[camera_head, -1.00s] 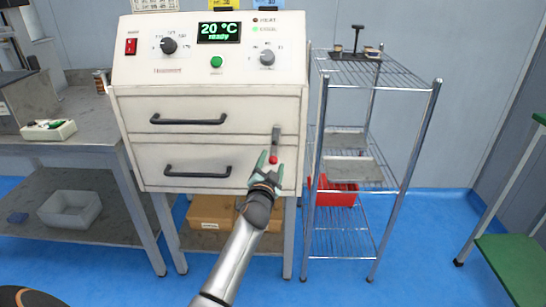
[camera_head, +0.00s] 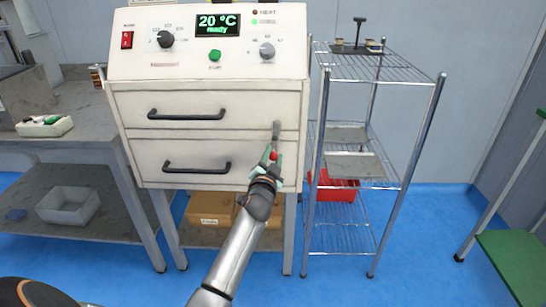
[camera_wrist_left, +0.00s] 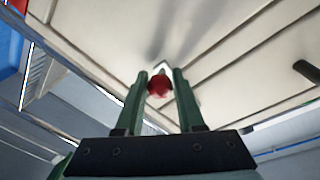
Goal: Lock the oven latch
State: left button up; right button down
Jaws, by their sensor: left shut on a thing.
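The white oven (camera_head: 210,110) stands in the middle of the head view, with two drawer-like doors and black handles. Its latch (camera_head: 276,132) is a grey lever at the right edge of the doors, hanging down with a red knob (camera_head: 274,156) at its lower end. My left gripper (camera_head: 270,160) is at the knob, its green fingers shut on it. In the left wrist view the red knob (camera_wrist_left: 159,86) sits between the two fingertips (camera_wrist_left: 160,78). The fingers partly hide the knob. My right gripper is not in view.
A wire shelf rack (camera_head: 372,180) with a red bin (camera_head: 335,186) stands close on the right of the oven. A grey workbench (camera_head: 75,125) stands on the left. A cardboard box (camera_head: 210,208) lies below the oven. Blue floor is free in front.

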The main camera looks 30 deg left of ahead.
pick_arm(q)
grip_shut()
jog(key=shift+w+d+f+n+b, duration=0.1)
jog(key=shift+f+n+b, duration=0.1)
jog(key=shift+n+b, duration=0.25)
jog(key=shift+d+r+n, duration=0.1)
jog(key=shift+n, duration=0.15)
jog(key=shift+r, duration=0.1)
jog(key=o, duration=0.7)
grip_release()
